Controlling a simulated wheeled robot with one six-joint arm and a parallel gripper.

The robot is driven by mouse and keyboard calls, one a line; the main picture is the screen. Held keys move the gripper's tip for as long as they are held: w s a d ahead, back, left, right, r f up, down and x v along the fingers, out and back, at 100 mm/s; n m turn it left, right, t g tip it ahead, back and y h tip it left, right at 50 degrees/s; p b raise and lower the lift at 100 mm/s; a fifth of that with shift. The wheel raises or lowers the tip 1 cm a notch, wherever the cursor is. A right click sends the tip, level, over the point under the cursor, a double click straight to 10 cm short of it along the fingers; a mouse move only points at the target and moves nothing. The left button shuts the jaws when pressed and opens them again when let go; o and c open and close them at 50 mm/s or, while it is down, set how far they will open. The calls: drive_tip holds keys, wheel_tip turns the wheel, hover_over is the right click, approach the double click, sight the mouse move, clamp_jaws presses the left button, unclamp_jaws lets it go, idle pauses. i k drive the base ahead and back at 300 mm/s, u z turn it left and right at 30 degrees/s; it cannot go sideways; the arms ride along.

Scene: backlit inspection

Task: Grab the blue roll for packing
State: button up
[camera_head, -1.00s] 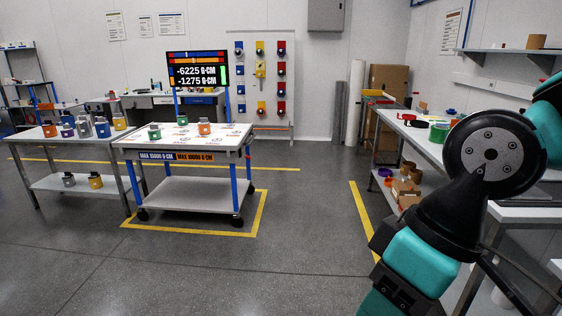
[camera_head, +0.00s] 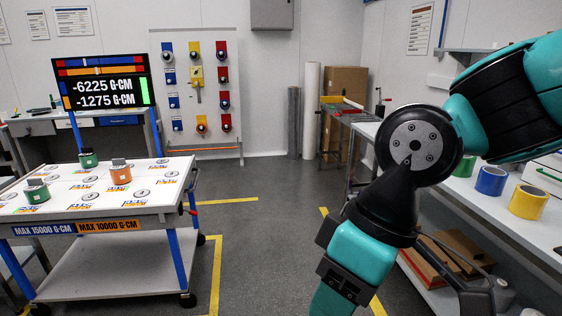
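A blue roll (camera_head: 491,181) stands on the white bench at the right, between a green roll (camera_head: 464,166) and a yellow roll (camera_head: 528,202). It is a ring with its opening facing up. My arm crosses the right half of the view, in front of and above the bench, and covers part of it. Nothing touches the blue roll in this view.
A wheeled table (camera_head: 100,225) with weights and a display (camera_head: 105,80) stands at the left. The workbench (camera_head: 470,203) runs along the right, with boxes on a lower shelf. The floor between table and bench is clear.

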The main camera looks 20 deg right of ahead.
sight(491, 181)
drive_tip(key=z, duration=0.55)
drive_tip(key=i, duration=2)
drive_tip(key=z, duration=0.9)
drive_tip(key=i, duration=0.5)
drive_tip(key=z, duration=0.2)
